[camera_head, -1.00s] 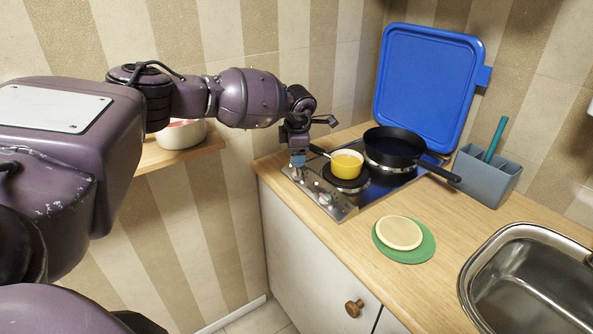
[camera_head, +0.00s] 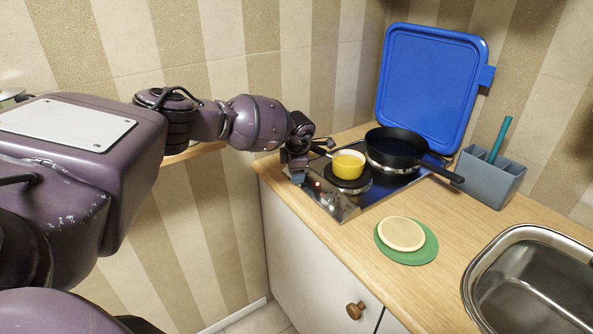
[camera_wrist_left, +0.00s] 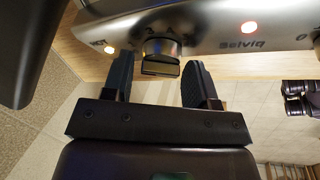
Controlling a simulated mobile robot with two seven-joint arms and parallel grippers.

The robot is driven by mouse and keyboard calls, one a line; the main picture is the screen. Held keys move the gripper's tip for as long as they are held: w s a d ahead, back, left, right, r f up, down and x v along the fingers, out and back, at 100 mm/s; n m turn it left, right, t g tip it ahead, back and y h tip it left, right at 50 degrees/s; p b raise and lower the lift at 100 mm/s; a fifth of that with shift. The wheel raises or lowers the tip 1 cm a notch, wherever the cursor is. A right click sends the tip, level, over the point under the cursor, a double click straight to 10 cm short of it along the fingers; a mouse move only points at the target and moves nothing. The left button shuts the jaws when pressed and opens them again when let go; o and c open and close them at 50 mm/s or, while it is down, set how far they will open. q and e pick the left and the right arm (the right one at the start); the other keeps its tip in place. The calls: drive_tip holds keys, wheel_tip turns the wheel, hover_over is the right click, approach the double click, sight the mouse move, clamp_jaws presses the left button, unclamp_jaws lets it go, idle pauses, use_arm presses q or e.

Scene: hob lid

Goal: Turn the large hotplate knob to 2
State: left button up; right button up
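The hob (camera_head: 345,207) is set in the counter, with its steel control panel along the front. My left gripper (camera_head: 297,178) is low at the panel's left end. In the left wrist view, the fingers of my left gripper (camera_wrist_left: 160,80) are apart on either side of a knob (camera_wrist_left: 161,57) on the panel (camera_wrist_left: 205,30). A gap shows between the left finger and the knob; the right finger is very close to it. My right gripper is not in view.
A yellow saucepan (camera_head: 348,165) stands on the front hotplate, and a black frying pan (camera_head: 394,148) on the rear one. The blue lid (camera_head: 433,85) stands raised behind. A green mat with a cream disc (camera_head: 401,233), a grey holder (camera_head: 489,178) and a sink (camera_head: 530,285) are to the right.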

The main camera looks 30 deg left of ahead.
use_arm(q)
drive_tip(key=c, duration=0.7)
drive_tip(key=shift+o, duration=0.2)
drive_tip(key=shift+r+m+p, duration=0.1)
drive_tip(key=shift+m+p, duration=0.2)
drive_tip(key=shift+m, duration=0.3)
drive_tip(key=shift+s+m+t+y+p, duration=0.1)
drive_tip(key=shift+m+t+y+p, duration=0.35)
drive_tip(key=shift+m, duration=0.45)
drive_tip(key=shift+m+t, duration=0.45)
drive_tip(key=shift+m, duration=0.85)
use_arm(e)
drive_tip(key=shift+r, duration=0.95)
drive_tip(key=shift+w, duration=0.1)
use_arm(q)
drive_tip(key=o, duration=0.6)
drive_tip(key=shift+c, duration=0.2)
drive_tip(key=o, duration=0.4)
drive_tip(key=shift+c, duration=0.2)
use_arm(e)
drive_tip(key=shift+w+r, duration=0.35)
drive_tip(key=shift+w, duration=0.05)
